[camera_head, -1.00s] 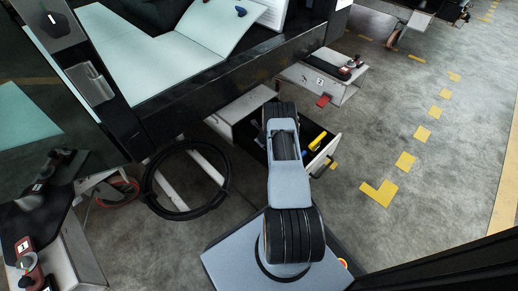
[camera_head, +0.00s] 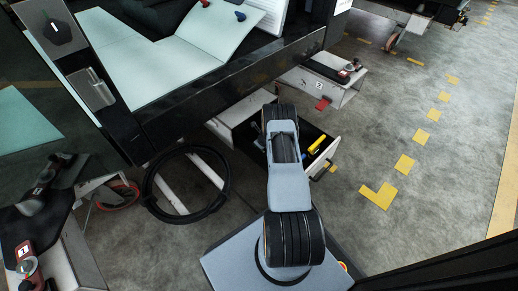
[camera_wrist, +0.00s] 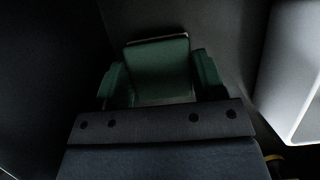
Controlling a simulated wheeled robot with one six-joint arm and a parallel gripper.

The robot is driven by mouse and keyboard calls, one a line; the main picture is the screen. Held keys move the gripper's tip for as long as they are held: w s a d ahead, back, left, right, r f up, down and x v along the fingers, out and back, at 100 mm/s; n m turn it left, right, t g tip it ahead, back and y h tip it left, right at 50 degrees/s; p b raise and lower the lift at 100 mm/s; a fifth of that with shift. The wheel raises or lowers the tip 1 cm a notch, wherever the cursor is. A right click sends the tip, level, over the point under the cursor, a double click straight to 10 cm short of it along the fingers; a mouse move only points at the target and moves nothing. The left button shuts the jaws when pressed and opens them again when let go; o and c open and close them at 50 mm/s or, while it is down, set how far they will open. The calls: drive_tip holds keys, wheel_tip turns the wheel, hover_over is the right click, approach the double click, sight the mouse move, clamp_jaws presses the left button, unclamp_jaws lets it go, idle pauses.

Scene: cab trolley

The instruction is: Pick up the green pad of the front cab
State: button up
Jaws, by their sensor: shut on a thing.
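The green pad (camera_wrist: 158,66) is a dark green block with a pale top edge, in the middle of the wrist view. My gripper (camera_wrist: 161,85) is shut on it, with a finger at its left and right sides. The dark bolted gripper body hides the pad's lower part. In the head view my arm reaches down into an open drawer under the cab (camera_head: 180,105), and it hides the gripper and pad there.
The open drawer's pale front (camera_head: 325,153) stands close right of my arm, with a yellow item (camera_head: 317,144) inside. A black hose ring (camera_head: 152,200) lies at left. A pale wall (camera_wrist: 292,75) is near at right in the wrist view. The floor at right is clear.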

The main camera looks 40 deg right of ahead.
wheel_tip(320, 180, up, 17)
drive_tip(key=p, duration=0.7)
drive_tip(key=o, duration=0.4)
drive_tip(key=shift+c, duration=1.6)
